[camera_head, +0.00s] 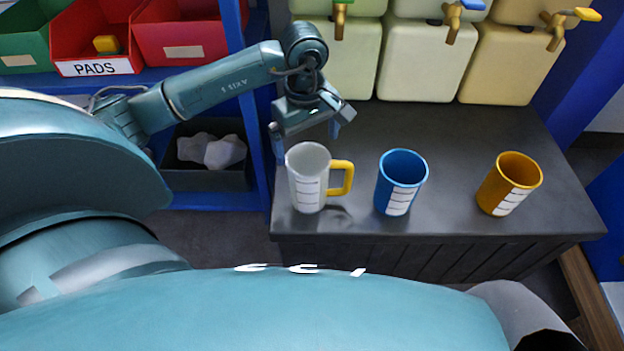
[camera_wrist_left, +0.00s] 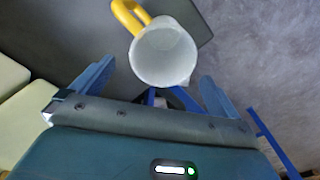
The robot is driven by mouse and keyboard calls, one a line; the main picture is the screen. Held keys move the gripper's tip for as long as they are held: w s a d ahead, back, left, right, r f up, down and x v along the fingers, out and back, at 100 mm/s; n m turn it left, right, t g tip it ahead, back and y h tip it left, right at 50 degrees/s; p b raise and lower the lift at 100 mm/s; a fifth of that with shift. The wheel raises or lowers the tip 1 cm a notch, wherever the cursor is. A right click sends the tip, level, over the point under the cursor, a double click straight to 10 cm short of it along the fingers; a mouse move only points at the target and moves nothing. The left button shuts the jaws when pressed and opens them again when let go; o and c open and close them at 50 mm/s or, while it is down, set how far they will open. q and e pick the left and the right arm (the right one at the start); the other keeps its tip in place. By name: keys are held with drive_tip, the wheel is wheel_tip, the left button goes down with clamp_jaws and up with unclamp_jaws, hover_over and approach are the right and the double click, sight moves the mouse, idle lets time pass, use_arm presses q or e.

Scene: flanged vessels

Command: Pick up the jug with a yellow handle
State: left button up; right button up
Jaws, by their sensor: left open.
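The jug with a yellow handle (camera_head: 308,182) is white with marked lines and stands upright at the left end of the dark bench. Its yellow handle (camera_head: 342,178) points right in the head view. In the left wrist view the jug (camera_wrist_left: 163,56) shows from above, looking empty, with the handle (camera_wrist_left: 130,16) at its upper left. My left gripper (camera_head: 308,143) is open just behind and above the jug; its fingers (camera_wrist_left: 155,85) show on either side below the jug's rim in the wrist view. I see no contact. My right gripper is not in view.
A blue jug (camera_head: 401,182) and an orange jug (camera_head: 509,184) stand to the right on the dark bench (camera_head: 455,150). Several tanks with taps (camera_head: 428,60) line the back. Red and green bins (camera_head: 95,38) sit on a blue shelf at left.

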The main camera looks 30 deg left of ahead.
sight(309, 157)
use_arm(q)
wheel_tip(309, 157, down, 3)
drive_tip(key=shift+d+f, duration=0.1)
wheel_tip(309, 157, down, 5)
drive_tip(key=shift+s+d+b, duration=0.1)
drive_tip(key=shift+s+b, duration=0.05)
drive_tip(key=shift+b, duration=0.55)
drive_tip(key=shift+c, duration=0.6)
drive_tip(key=c, duration=0.9)
